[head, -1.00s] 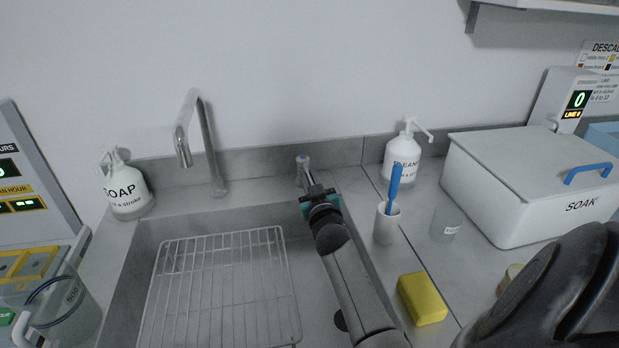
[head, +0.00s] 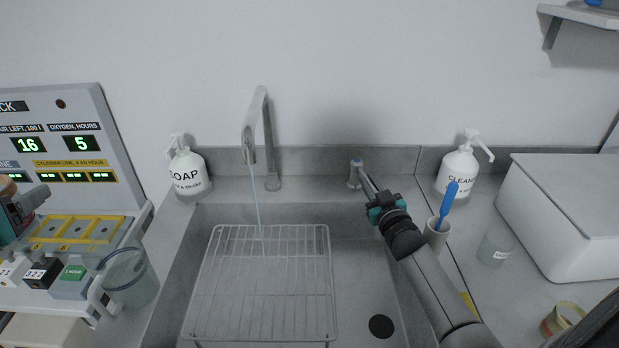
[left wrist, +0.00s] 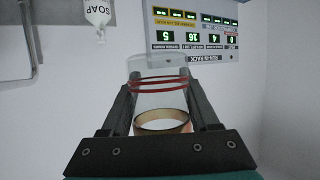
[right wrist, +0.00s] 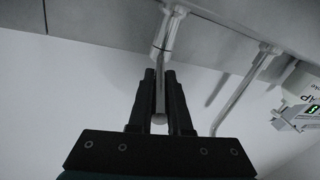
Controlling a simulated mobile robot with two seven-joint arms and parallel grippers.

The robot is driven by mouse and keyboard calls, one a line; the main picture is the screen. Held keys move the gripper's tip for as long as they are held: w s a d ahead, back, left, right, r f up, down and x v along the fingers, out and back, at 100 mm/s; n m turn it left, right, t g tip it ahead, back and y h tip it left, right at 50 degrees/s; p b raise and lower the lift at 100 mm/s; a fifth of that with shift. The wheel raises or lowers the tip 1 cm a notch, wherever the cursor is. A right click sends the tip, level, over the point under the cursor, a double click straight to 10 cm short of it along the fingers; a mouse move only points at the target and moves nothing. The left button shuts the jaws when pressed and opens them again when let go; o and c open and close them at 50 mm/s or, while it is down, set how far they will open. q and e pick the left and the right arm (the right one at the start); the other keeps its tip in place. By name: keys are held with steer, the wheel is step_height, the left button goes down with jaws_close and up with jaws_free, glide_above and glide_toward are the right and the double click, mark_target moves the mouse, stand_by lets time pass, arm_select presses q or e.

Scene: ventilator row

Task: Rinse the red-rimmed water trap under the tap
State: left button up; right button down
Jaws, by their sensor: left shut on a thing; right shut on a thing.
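The tap (head: 262,125) stands behind the sink, and a thin stream of water (head: 257,210) falls from its spout onto the wire rack. My right gripper (head: 369,186) is shut on the tap's lever; the right wrist view shows the lever (right wrist: 160,95) between its fingers. My left gripper (left wrist: 160,92) is shut on the clear water trap (left wrist: 158,72), which has red bands around it and a tan ring at its near end. In the head view my left gripper is only partly in view at the left edge, away from the stream. The trap is not clear there.
The wire rack (head: 331,300) stands in the sink (head: 360,300). A clear jug (head: 128,280) is left of the sink, the soap bottle (head: 188,175) behind it. A cleaner bottle (head: 457,172), brush cup (head: 436,236), small beaker (head: 494,248) and white box (head: 560,215) stand right.

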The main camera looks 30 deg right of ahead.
steer(key=c, duration=0.8)
jaws_free()
steer(key=shift+c, duration=0.2)
arm_select(q)
step_height(320, 180, up, 6)
steer(key=p, duration=0.5)
steer(key=shift+f+p, duration=0.15)
steer(key=shift+p, duration=0.2)
arm_select(e)
step_height(320, 180, up, 20)
